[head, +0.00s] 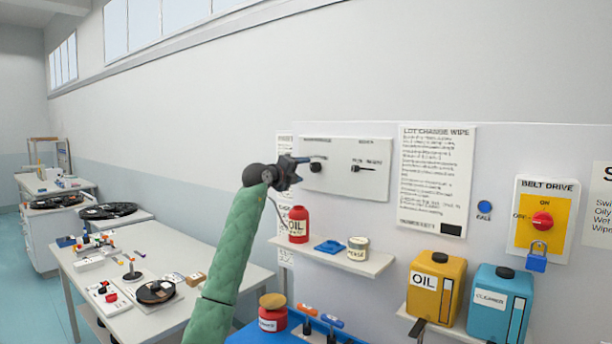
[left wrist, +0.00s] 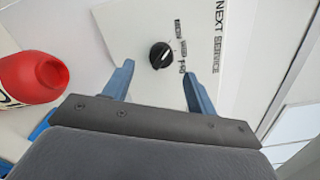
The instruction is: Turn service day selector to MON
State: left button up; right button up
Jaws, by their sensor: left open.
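The service day selector is a black round knob (head: 317,167) on a white panel (head: 345,188) fixed to the wall board. In the left wrist view the knob (left wrist: 161,55) sits under the printed words NEXT SERVICE, with small day labels beside it. My left gripper (head: 300,167) is at the panel's left side, close to the knob. In the left wrist view its open blue fingers (left wrist: 158,70) stand on either side of the knob, with gaps, not visibly touching it. My right gripper is out of view.
A small shelf (head: 372,265) below the panel holds a red oil bottle (head: 298,225), a blue dish (head: 330,247) and a small jar (head: 357,249). A second selector (head: 362,168) is on the panel's right. A cluttered white table (head: 150,240) stands left.

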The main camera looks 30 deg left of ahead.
pick_arm(q)
jog(key=shift+s+a, duration=0.1)
jog(key=shift+s, duration=0.85)
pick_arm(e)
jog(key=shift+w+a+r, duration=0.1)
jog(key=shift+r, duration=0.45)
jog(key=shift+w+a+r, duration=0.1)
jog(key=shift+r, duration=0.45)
pick_arm(q)
jog(key=shift+r, duration=0.1)
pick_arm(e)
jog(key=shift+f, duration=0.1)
